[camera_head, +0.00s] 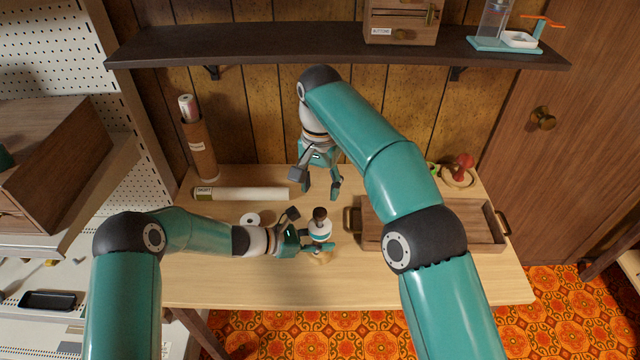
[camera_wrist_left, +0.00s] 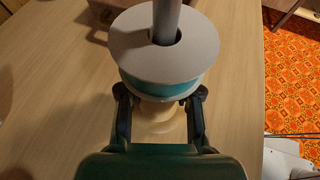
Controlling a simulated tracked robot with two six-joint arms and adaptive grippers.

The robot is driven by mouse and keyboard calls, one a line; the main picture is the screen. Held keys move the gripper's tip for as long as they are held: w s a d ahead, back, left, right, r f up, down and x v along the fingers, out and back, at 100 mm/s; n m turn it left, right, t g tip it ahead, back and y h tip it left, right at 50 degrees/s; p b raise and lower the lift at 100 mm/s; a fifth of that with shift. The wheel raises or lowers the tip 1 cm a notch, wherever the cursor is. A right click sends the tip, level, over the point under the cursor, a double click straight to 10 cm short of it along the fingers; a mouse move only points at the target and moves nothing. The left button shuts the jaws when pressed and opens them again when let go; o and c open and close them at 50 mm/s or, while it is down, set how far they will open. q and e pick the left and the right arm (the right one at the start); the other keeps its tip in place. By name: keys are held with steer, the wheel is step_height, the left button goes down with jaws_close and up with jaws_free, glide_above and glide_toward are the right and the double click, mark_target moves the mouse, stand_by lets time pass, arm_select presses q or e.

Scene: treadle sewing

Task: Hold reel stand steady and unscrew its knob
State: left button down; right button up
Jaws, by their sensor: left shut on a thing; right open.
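The reel stand (camera_head: 320,258) stands on the table, with a pale wooden base and a reel (camera_head: 320,230) with white flanges and teal thread. A dark brown knob (camera_head: 320,213) tops it. My left gripper (camera_head: 309,233) is shut on the stand from the left. In the left wrist view the reel (camera_wrist_left: 165,48) sits between my left fingers (camera_wrist_left: 160,100), with a grey post (camera_wrist_left: 167,20) through its hole and the pale base (camera_wrist_left: 160,122) below. The knob is not clear there. My right gripper (camera_head: 317,183) is open and empty, behind and above the stand, apart from the knob.
A wooden tray (camera_head: 440,250) with brass handles lies right of the stand. A white roll (camera_head: 240,193) and a small white reel (camera_head: 250,219) lie to the left. A red pincushion (camera_head: 462,165) stands at the back right. A dark shelf (camera_head: 300,45) overhangs the back.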

mark_target(320, 211)
steer(key=m, duration=0.4)
steer(key=shift+m, duration=0.3)
steer(key=m, duration=1.3)
steer(key=shift+f+m, duration=0.3)
steer(key=shift+f, duration=3.75)
